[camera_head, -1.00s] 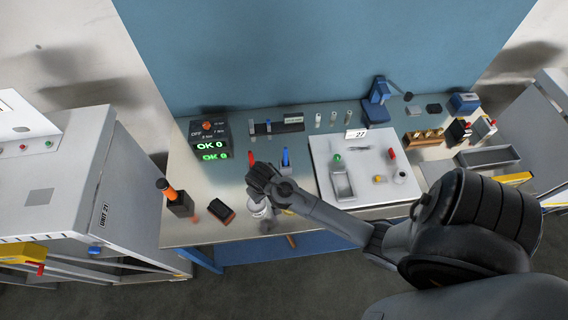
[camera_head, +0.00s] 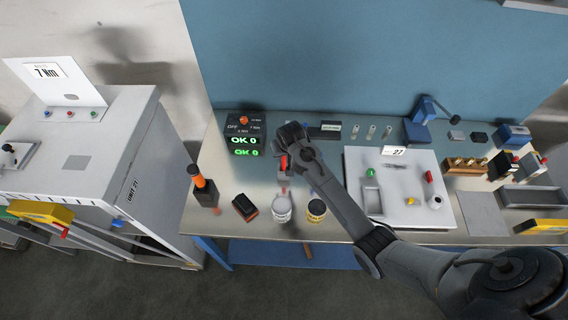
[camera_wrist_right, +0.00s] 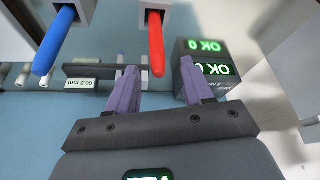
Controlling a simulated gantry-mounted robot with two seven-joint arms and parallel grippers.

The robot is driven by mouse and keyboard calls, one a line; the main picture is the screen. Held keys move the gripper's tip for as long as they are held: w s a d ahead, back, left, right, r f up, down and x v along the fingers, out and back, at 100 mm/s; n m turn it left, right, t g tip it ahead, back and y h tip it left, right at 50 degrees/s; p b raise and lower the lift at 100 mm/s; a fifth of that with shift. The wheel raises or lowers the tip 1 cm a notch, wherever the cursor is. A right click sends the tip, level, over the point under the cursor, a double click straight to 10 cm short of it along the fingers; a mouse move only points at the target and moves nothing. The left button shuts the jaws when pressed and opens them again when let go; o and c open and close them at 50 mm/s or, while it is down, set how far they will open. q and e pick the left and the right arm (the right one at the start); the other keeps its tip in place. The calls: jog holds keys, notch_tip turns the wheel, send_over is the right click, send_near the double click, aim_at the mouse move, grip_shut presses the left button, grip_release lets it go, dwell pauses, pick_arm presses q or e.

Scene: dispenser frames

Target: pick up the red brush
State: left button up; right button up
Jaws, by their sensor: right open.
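The red brush (camera_head: 283,162) stands upright in the head view, partly hidden by my right gripper. In the right wrist view the red brush (camera_wrist_right: 156,45) hangs from the top of the picture, with its end between the two fingertips. My right gripper (camera_wrist_right: 160,72) is open, its purple fingers on either side of that end with gaps visible. In the head view my right gripper (camera_head: 284,150) is close to the red brush. A blue brush (camera_wrist_right: 55,40) is beside the red one in the wrist view; my arm hides it in the head view. My left gripper is not in view.
Two jars (camera_head: 282,208) (camera_head: 316,210) stand near the bench's front edge. A black display box (camera_head: 245,135) stands left of the gripper. An orange-topped tool (camera_head: 200,185) and a small dark block (camera_head: 245,207) are at the left. A white board (camera_head: 400,215) lies right.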

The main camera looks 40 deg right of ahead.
aim_at(284, 164)
jog(key=shift+s+p+x, duration=0.2)
jog(key=shift+p+x, duration=0.25)
jog(key=shift+x, duration=2.4)
jog(key=shift+f, duration=0.1)
grip_shut()
